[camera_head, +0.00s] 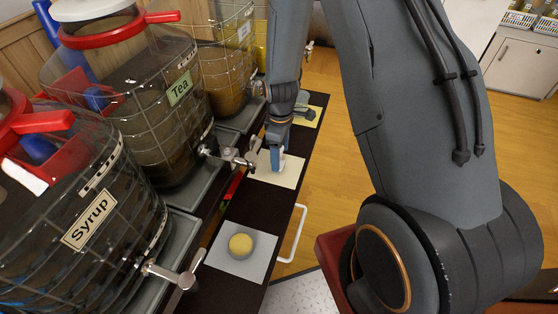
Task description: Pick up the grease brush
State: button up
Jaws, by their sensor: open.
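My gripper (277,160) points down over a cream mat (291,173) on the dark counter strip, in the middle of the head view. It is open, with its tips low, close to the mat. I cannot clearly make out a grease brush. The gripper and wrist cover part of the cream mat, and I cannot tell whether the brush lies between the fingers. A small grey item (302,105) lies on a yellow mat (314,118) farther back, partly behind my wrist; I cannot tell what it is.
Glass jars labelled Syrup (88,222) and Tea (165,110) stand at left. The Syrup tap (180,275) and Tea tap (232,156) jut toward the mats. A round yellow thing (241,243) sits on a pale mat (258,268) in front. Wooden floor is clear at right.

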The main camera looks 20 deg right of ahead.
jog(key=shift+s+f, duration=0.1)
jog(key=shift+f, duration=1.35)
jog(key=c, duration=1)
jog(key=shift+c, duration=0.3)
jog(key=shift+r, duration=0.15)
notch_tip(320, 180, up, 10)
jog(key=shift+f+b, duration=0.1)
jog(key=shift+b, duration=0.35)
jog(key=o, duration=0.4)
jog(key=shift+c, duration=1.1)
